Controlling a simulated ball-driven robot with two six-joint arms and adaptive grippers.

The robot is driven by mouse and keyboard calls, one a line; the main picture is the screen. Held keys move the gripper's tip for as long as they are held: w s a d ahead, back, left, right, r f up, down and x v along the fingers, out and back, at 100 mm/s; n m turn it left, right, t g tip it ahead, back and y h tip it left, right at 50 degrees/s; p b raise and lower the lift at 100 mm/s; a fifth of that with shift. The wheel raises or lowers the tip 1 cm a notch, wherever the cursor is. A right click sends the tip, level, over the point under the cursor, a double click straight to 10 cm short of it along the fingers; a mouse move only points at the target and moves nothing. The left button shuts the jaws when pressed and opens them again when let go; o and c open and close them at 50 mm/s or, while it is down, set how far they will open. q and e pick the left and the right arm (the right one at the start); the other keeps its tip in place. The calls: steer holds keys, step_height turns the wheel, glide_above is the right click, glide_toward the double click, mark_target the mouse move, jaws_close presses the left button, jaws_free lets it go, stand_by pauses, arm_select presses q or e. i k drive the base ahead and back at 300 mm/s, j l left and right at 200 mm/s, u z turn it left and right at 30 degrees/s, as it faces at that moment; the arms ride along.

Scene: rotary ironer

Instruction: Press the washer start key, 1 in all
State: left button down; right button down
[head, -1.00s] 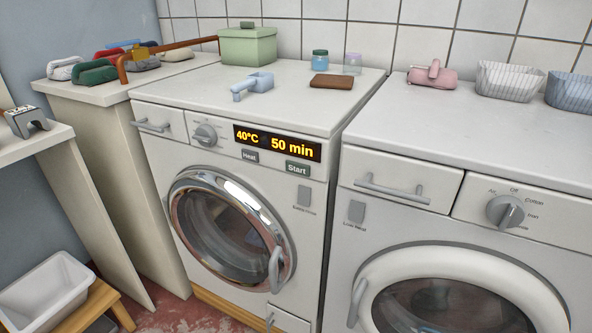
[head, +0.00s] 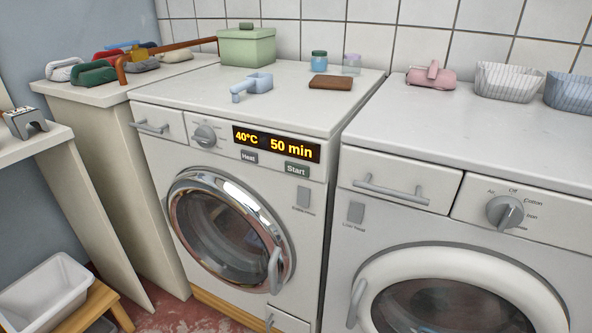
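The washer (head: 310,220) stands in the middle of the head view with its round chrome-rimmed door (head: 230,228) closed. Its start key (head: 297,169) is a grey rectangle marked "Start", below the right part of the display. The display (head: 276,144) is lit and reads 40°C and 50 min. A "Heat" key (head: 249,157) sits to the left of the start key. A dial (head: 204,135) is left of the display. Neither of my grippers shows in the head view, and nothing covers the start key.
A second machine (head: 420,200) stands to the right with its own dial (head: 505,212). On the washer top are a green box (head: 247,47), a light blue scoop (head: 254,84), a brown block (head: 331,83) and small jars. A white tub (head: 45,290) is at lower left.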

mark_target(291, 168)
steer(key=k+l+u, duration=0.1)
steer(key=u, duration=0.3)
steer(key=k+l+u, duration=0.1)
steer(key=u, duration=0.35)
steer(key=k+u, duration=0.15)
steer(key=u, duration=0.25)
